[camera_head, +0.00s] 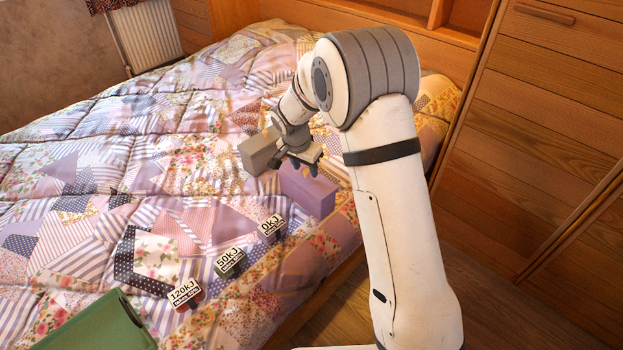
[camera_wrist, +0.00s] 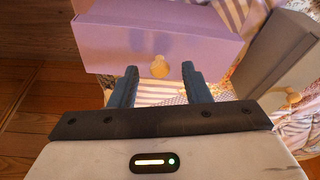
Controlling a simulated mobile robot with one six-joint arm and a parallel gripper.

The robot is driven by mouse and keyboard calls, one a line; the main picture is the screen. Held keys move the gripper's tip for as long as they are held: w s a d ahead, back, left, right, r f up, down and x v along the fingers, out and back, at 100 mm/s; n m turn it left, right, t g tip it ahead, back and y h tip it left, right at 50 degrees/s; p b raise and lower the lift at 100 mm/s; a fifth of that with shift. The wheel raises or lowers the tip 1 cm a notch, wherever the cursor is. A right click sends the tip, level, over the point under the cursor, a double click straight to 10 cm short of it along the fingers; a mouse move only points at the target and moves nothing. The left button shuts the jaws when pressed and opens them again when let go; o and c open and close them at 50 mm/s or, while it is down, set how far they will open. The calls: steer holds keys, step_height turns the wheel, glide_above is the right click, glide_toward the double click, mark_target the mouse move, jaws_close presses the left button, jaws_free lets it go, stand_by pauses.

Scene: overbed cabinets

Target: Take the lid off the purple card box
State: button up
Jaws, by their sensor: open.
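The purple card box (camera_head: 308,190) stands on the bed near its right edge. In the wrist view the purple box (camera_wrist: 150,38) fills the upper part, with a small yellowish round knob (camera_wrist: 160,66) low on its near side. My gripper (camera_head: 303,166) is open above or beside the box in the head view. In the wrist view its two dark fingers (camera_wrist: 160,88) point towards the box, one on each side of the knob in the picture. I cannot tell whether they touch it. My arm hides part of the area around the box.
A grey box (camera_head: 259,151) stands just left of the purple box and shows at the right in the wrist view (camera_wrist: 285,60). Labelled tags, 0kJ (camera_head: 271,227), 50kJ (camera_head: 229,262) and 120kJ (camera_head: 185,293), lie on the quilt (camera_head: 100,180). A green object (camera_head: 95,325) is front left. A wooden cabinet (camera_head: 540,110) stands right.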

steer(key=shift+w+f, duration=0.1)
steer(key=shift+f, duration=0.3)
steer(key=shift+c, duration=0.5)
jaws_close()
steer(key=shift+r, duration=0.15)
